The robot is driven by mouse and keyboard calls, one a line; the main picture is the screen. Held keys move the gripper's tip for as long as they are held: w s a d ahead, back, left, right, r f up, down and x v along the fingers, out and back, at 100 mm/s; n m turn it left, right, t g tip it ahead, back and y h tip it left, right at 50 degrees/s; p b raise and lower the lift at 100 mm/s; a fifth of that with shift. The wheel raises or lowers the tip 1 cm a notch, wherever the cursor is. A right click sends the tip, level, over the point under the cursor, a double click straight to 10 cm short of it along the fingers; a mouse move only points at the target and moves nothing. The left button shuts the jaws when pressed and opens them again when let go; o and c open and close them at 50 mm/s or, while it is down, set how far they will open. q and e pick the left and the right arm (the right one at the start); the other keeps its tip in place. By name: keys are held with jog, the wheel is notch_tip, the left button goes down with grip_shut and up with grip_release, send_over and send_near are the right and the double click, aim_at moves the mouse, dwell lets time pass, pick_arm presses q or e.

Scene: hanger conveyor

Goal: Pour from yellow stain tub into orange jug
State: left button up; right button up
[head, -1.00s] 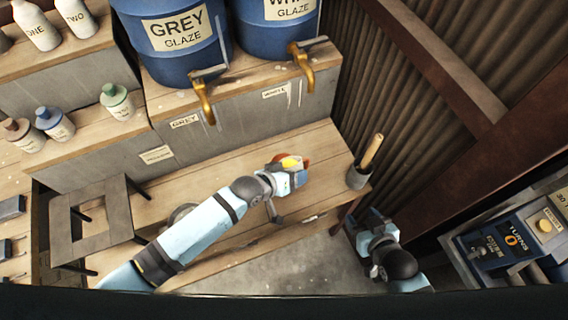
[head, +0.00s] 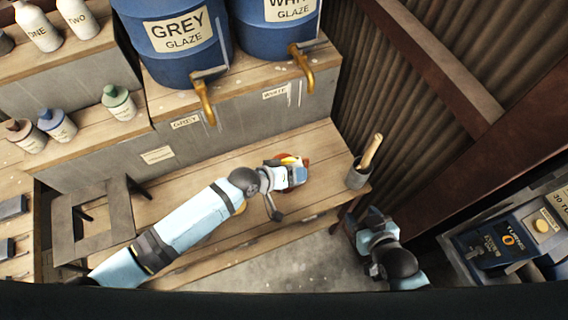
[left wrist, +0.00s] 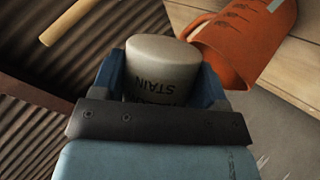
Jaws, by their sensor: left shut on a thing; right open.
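The stain tub (left wrist: 160,62) is pale grey in the left wrist view, with "STAIN" reading upside down. My left gripper (left wrist: 163,85) is shut around it. In the head view this gripper (head: 297,176) is over the bench, and a bit of yellow (head: 288,159) shows at its far side. The orange jug (left wrist: 245,40), with dark marks on its side, is close beside the tub; only its edge (head: 306,161) shows in the head view. I cannot tell whether anything is flowing. My right gripper (head: 374,222) is open and empty, off the bench's right end.
Blue glaze barrels (head: 180,45) with brass taps stand on the ledge behind. A yellow thing (head: 240,208) is mostly hidden by my left arm. A dark frame (head: 65,225) stands left.

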pick_arm(q)
jog(key=shift+n+g, duration=0.3)
jog(key=shift+g, duration=0.2)
jog(key=shift+n+g+h, duration=0.3)
dwell(0.4)
jog(key=shift+w+n+g+b, duration=0.15)
jog(key=shift+n+g+b, duration=0.2)
jog(key=shift+b, duration=0.2)
